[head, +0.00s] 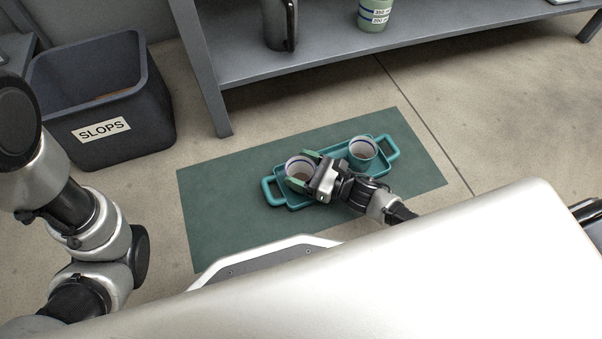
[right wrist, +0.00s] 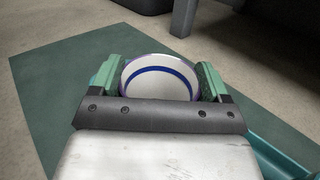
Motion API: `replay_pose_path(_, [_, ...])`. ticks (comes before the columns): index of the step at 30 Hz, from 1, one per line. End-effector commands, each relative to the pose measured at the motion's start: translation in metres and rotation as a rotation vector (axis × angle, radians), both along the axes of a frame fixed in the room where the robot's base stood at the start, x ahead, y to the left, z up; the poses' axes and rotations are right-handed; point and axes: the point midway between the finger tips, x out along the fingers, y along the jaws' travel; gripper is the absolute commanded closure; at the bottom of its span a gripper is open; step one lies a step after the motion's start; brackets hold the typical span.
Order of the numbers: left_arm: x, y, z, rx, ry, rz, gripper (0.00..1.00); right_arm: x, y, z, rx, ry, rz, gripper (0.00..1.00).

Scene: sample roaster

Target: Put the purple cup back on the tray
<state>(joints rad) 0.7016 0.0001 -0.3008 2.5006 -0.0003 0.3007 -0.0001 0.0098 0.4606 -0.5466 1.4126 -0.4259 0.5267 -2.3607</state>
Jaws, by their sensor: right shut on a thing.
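The purple cup (head: 299,166) is white inside with a blue band, and a thin purplish rim shows in the right wrist view (right wrist: 160,78). My right gripper (head: 304,170) is shut on it, with one green finger on each side. The cup appears upright over the left part of the teal tray (head: 268,192). I cannot tell whether its base touches the tray. A second cup (head: 362,151), teal outside and white inside with a blue band, stands at the tray's right end. My left arm shows at the left, but its gripper is out of view.
The tray lies on a dark green mat (head: 220,215) on the floor. A dark bin (head: 150,105) labelled SLOPS stands at the back left. A grey shelf (head: 400,45) behind carries a metal pitcher (head: 277,22) and a green container (head: 374,12). The mat's left part is clear.

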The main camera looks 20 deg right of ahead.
Motion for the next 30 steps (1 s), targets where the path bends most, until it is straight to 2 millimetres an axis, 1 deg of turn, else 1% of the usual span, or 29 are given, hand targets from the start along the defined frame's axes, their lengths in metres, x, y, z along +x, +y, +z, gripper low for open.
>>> replay_pose_path(1, [0.0, 0.0, -0.004, 0.0, 0.002, 0.0, 0.57, 0.001, 0.0, -0.003, 0.001, -0.002, 0.001, 0.58])
replay_pose_path(7, [0.001, 0.0, -0.002, 0.001, 0.003, 0.001, 0.57, 0.0, 0.0, -0.001, 0.001, -0.002, 0.001, 0.58])
replay_pose_path(11, [0.001, 0.0, -0.004, 0.001, 0.003, 0.001, 0.57, 0.0, 0.0, -0.004, 0.001, -0.002, 0.0, 0.58])
replay_pose_path(12, [0.001, 0.0, -0.005, 0.001, 0.003, 0.001, 0.57, 0.0, 0.0, -0.005, 0.0, -0.001, 0.0, 0.22])
replay_pose_path(16, [0.001, 0.0, -0.004, 0.001, 0.003, 0.001, 0.57, 0.0, 0.0, -0.004, 0.0, -0.001, 0.0, 0.02])
replay_pose_path(17, [0.001, 0.0, -0.004, 0.001, 0.003, 0.001, 0.57, 0.0, 0.0, -0.004, 0.0, -0.001, 0.0, 0.0])
replay_pose_path(23, [0.001, 0.0, -0.003, 0.001, 0.003, 0.001, 0.57, 0.0, 0.0, -0.004, 0.0, -0.001, 0.0, 0.0])
replay_pose_path(26, [0.001, 0.0, 0.001, 0.001, 0.003, 0.001, 0.57, -0.001, -0.001, 0.001, -0.001, 0.0, 0.0, 0.0])
replay_pose_path(30, [0.001, 0.0, 0.013, 0.0, 0.003, 0.001, 0.57, -0.016, -0.016, 0.002, -0.001, 0.004, -0.001, 0.0])
